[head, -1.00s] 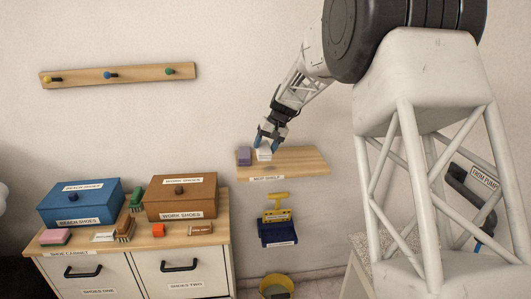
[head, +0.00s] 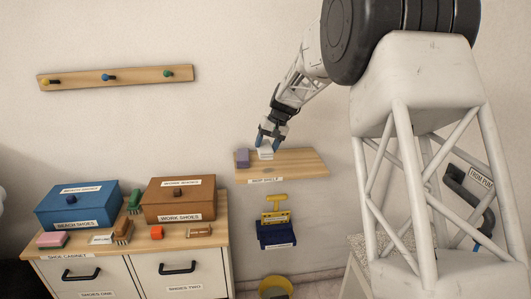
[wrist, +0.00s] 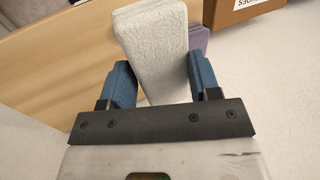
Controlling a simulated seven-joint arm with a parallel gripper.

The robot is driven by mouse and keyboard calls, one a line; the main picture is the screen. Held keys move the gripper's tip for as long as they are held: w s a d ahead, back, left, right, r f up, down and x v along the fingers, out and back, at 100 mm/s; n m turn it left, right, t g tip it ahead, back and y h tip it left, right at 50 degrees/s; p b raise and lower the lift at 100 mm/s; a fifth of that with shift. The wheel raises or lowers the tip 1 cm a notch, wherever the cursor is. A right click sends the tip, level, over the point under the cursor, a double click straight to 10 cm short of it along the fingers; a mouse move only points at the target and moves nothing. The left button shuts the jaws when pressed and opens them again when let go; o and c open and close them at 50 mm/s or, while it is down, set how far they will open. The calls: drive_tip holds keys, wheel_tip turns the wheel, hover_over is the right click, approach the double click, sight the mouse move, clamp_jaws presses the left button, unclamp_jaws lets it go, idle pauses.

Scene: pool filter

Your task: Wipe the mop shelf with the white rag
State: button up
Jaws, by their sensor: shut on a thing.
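The white rag (head: 265,154), a thick folded block, is at the left part of the wooden mop shelf (head: 300,164), just right of a purple block (head: 242,158). My gripper (head: 271,141) reaches down from above with its blue fingers on either side of the rag and is shut on it. In the wrist view the rag (wrist: 158,55) sits between the two fingers (wrist: 155,82), with the shelf's wood (wrist: 60,65) behind it. The rag's underside is hidden, so I cannot tell if it touches the shelf.
The purple block also shows behind the rag in the wrist view (wrist: 199,38). A yellow-handled tool (head: 277,207) and a dark blue item (head: 276,234) are below the shelf. A cabinet (head: 130,250) with shoe boxes and brushes stands left. The shelf's right part is clear.

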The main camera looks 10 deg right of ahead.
drive_tip(key=shift+w+d+f, duration=0.25)
drive_tip(key=shift+w+d, duration=0.35)
drive_tip(key=shift+d, duration=0.15)
drive_tip(key=shift+f, duration=2.9)
drive_tip(key=shift+s+r, duration=0.15)
drive_tip(key=shift+s, duration=1.05)
drive_tip(key=shift+f, duration=0.7)
drive_tip(key=shift+w+r, duration=0.1)
drive_tip(key=shift+w, duration=1.1)
